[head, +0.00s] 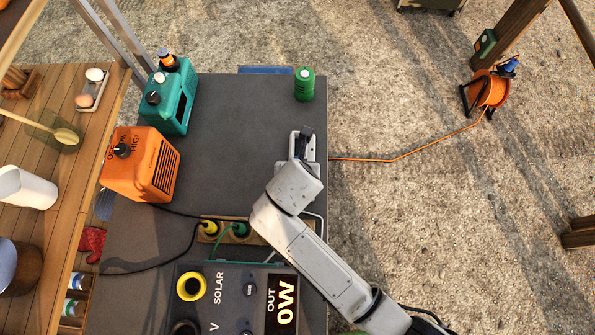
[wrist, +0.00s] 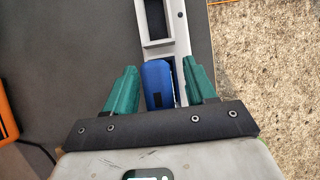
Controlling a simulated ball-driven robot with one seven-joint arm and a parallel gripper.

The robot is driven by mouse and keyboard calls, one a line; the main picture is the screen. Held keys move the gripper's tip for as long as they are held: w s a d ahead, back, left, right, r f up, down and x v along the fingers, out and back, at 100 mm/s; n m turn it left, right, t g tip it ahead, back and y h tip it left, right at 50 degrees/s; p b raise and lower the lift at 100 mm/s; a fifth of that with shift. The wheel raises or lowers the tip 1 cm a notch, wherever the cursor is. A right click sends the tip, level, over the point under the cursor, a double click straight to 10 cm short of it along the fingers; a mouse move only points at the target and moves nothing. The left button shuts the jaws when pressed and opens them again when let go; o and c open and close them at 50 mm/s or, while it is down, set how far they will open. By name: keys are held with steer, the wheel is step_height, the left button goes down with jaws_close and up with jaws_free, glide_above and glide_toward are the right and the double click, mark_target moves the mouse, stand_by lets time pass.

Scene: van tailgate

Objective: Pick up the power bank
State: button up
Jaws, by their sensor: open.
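The blue power bank (wrist: 158,85) stands in a slot of a long white holder (wrist: 176,45) on the dark tabletop. My gripper (wrist: 160,76) is open, with its teal fingers on either side of the power bank. The power bank's lower end is hidden behind the gripper's dark front bar. In the head view my arm's end covers most of the holder near the table's right edge, and I cannot make out the power bank there.
An orange heater-like box (head: 140,165) and a teal box (head: 170,97) stand at the table's left. A green cylinder (head: 304,84) stands at the far right corner. A power strip (head: 223,229) with cables and a power station (head: 222,295) lie nearer. The table's middle is clear.

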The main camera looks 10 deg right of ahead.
steer(key=shift+c, duration=0.4)
jaws_close()
steer(key=shift+r, duration=0.15)
